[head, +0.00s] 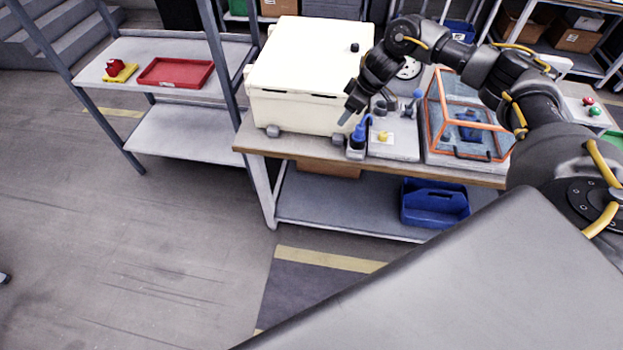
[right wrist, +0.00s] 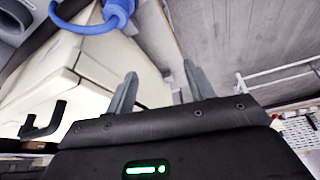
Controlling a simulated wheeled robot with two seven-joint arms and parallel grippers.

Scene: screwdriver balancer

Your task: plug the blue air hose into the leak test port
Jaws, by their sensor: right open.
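The blue air hose (head: 358,132) stands with its thick end at a small grey holder (head: 355,152) on the front of the bench. It curves toward a light grey plate (head: 398,150) with a yellow part. In the right wrist view the blue hose (right wrist: 92,27) loops at the top left, beyond the fingers. My right gripper (head: 347,115) is open and empty, just above and left of the hose. Its two fingers (right wrist: 159,80) show apart with nothing between them. I cannot tell which fitting is the leak test port. My left gripper is not in view.
A large cream box (head: 300,75) stands close on the left of the hose. An orange-framed clear guard (head: 470,125) stands to the right. A blue bin (head: 433,203) is on the lower shelf. A red tray (head: 176,72) lies on the left rack. The floor in front is clear.

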